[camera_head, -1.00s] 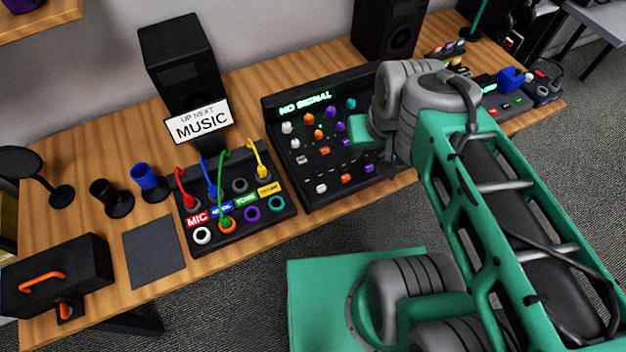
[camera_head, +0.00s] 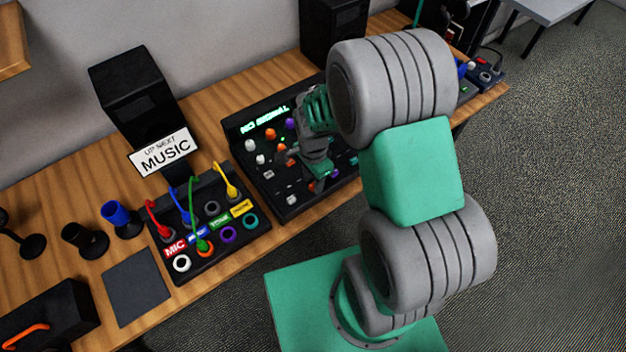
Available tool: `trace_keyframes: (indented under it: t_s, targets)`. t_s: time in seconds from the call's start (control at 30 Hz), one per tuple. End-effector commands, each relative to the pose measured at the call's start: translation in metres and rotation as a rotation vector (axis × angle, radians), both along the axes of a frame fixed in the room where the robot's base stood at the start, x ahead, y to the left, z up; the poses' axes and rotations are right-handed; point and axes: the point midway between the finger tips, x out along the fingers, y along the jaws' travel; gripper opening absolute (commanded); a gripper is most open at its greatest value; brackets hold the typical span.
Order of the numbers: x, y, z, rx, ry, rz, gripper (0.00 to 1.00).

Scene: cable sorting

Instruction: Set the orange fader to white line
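The mixer (camera_head: 258,180) is a black console on the table with knobs and fader caps in white, orange and purple columns. A white fader cap (camera_head: 291,200) shows near its front edge. A small orange cap (camera_head: 313,187) shows just to its right, beside my gripper, partly covered. I cannot make out a white line. My gripper (camera_head: 316,176) points down over the middle front of the mixer, at the orange column. Its fingertips are small and partly hidden, so I cannot tell whether they are open, shut or touching the cap.
Left of the mixer is a patch box (camera_head: 190,268) with red, blue, green and yellow cables. A sign reading "UP NEXT MUSIC" (camera_head: 163,152) stands behind it before a black speaker (camera_head: 135,90). Cups and a dark mat (camera_head: 136,286) lie further left. My arm hides the mixer's right side.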

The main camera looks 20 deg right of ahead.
Motion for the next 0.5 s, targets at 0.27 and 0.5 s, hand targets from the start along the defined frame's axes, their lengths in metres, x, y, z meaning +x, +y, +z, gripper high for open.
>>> trace_keyframes:
  t_s: [0.27,0.5]
  targets:
    - [0.0004,-0.0001,-0.0109,0.0,-0.002,0.001,0.36]
    - [0.0002,0.0,-0.0106,0.0,-0.002,0.001,0.23]
